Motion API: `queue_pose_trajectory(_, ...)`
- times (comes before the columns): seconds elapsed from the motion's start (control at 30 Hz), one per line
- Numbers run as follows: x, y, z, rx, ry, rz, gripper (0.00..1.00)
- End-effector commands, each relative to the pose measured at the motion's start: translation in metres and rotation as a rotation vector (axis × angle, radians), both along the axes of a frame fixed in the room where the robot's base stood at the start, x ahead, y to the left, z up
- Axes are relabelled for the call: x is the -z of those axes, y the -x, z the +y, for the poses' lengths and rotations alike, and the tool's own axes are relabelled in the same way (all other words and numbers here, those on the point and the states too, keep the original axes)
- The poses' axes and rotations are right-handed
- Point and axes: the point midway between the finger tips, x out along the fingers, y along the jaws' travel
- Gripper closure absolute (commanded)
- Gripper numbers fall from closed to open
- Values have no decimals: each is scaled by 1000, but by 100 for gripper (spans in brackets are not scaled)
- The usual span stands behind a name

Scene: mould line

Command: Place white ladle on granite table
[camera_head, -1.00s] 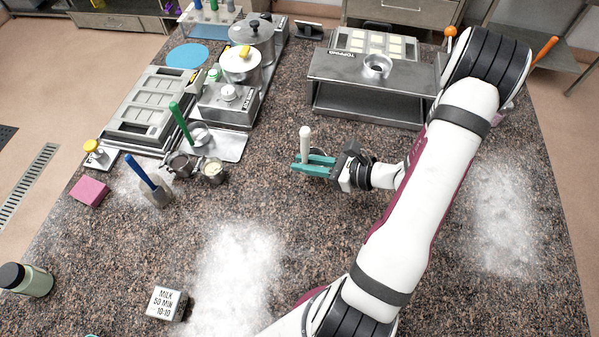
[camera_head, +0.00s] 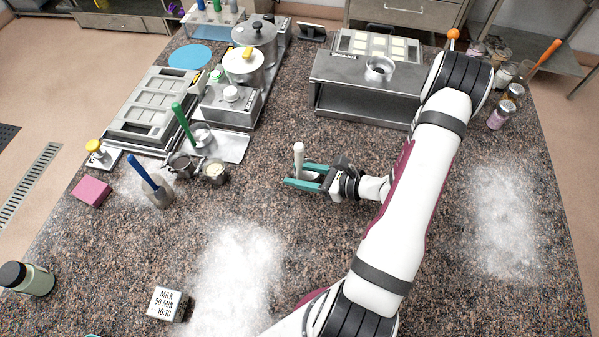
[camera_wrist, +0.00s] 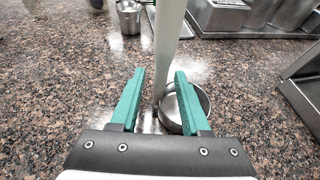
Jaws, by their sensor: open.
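The white ladle (camera_head: 299,156) stands with its white handle roughly upright on the bare granite table (camera_head: 330,240), near the middle. In the wrist view its handle (camera_wrist: 168,45) rises between my fingers, and its round metal bowl (camera_wrist: 203,100) appears at the table surface, partly hidden by the right finger. My gripper (camera_head: 289,177) is open, with one teal finger on each side of the handle, low over the table. It also shows in the wrist view (camera_wrist: 159,74). Whether a finger touches the handle I cannot tell.
A steel stand (camera_head: 345,104) is behind my gripper. To the left are a green-handled ladle (camera_head: 182,124), small metal cups (camera_head: 214,173) and a blue-handled ladle (camera_head: 142,172). A labelled block (camera_head: 166,303) is in front. Powder patches (camera_head: 232,265) lie on the table, otherwise open in front.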

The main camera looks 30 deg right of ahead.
Motion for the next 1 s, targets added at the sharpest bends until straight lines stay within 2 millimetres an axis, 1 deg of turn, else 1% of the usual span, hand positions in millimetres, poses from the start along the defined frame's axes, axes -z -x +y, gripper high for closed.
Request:
queue_pose_trajectory(0.13,-2,1,-1,1,0,0,54)
queue_pose_trajectory(0.23,-8,11,-9,4,2,-2,54)
queue_pose_trajectory(0.53,-37,73,-46,6,4,0,54)
queue_pose_trajectory(0.63,-44,86,-54,3,3,-2,54)
queue_pose_trajectory(0.73,-47,93,-57,2,1,0,54)
queue_pose_trajectory(0.87,-48,95,-57,-7,3,1,54)
queue_pose_trajectory(0.9,-53,92,-52,-38,16,1,54)
queue_pose_trajectory(0.97,-67,84,-35,-148,60,5,54)
queue_pose_trajectory(1.0,-82,78,-14,-269,111,9,54)
